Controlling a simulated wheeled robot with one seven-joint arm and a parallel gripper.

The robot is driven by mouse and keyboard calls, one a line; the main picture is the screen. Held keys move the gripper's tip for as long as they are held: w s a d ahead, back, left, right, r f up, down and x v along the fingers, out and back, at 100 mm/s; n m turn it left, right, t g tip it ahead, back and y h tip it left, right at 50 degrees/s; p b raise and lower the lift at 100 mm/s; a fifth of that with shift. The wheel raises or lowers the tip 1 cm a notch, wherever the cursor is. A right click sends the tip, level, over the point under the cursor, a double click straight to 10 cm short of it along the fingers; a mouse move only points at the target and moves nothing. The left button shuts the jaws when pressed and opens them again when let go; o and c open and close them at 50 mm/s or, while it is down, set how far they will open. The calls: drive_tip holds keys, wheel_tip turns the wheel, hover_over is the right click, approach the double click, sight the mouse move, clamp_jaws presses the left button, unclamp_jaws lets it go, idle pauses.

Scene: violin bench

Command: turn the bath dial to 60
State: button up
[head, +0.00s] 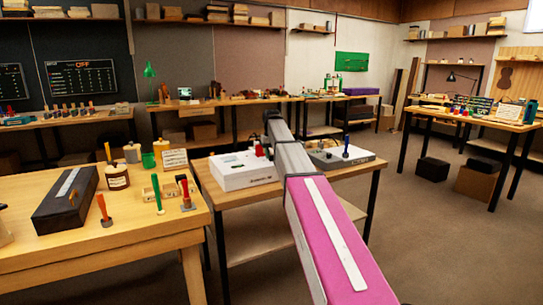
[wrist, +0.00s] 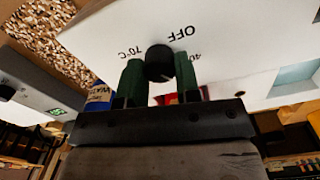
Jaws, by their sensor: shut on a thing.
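The bath dial (wrist: 158,62) is a round black knob on a white panel (wrist: 235,45) in the wrist view. The panel around it reads OFF, 40 and 70°C; no 60 mark is legible and I cannot read the dial's pointer. My gripper (wrist: 160,78) has its two green fingers on either side of the dial and is shut on it. In the head view a white box (head: 240,178) stands on the middle table, probably the bath. My arm crosses in front of its right side, and the dial and fingertips are not clear there.
A second pale device (head: 345,160) stands right of my arm on the same table (head: 240,200). The left bench (head: 130,250) holds a dark long box (head: 65,205), a brown jar (head: 117,178) and several upright tools. Open floor (head: 430,230) lies to the right.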

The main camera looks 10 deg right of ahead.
drive_tip(key=m, duration=0.4)
drive_tip(key=shift+m, duration=0.3)
drive_tip(key=m, duration=0.4)
drive_tip(key=shift+d+m, duration=0.1)
drive_tip(key=shift+m, duration=0.2)
drive_tip(key=m, duration=0.4)
drive_tip(key=shift+m, duration=0.3)
drive_tip(key=shift+r+m, duration=0.1)
drive_tip(key=shift+m, duration=2.1)
drive_tip(key=o, duration=0.9)
wheel_tip(320, 180, up, 11)
drive_tip(key=shift+f, duration=0.1)
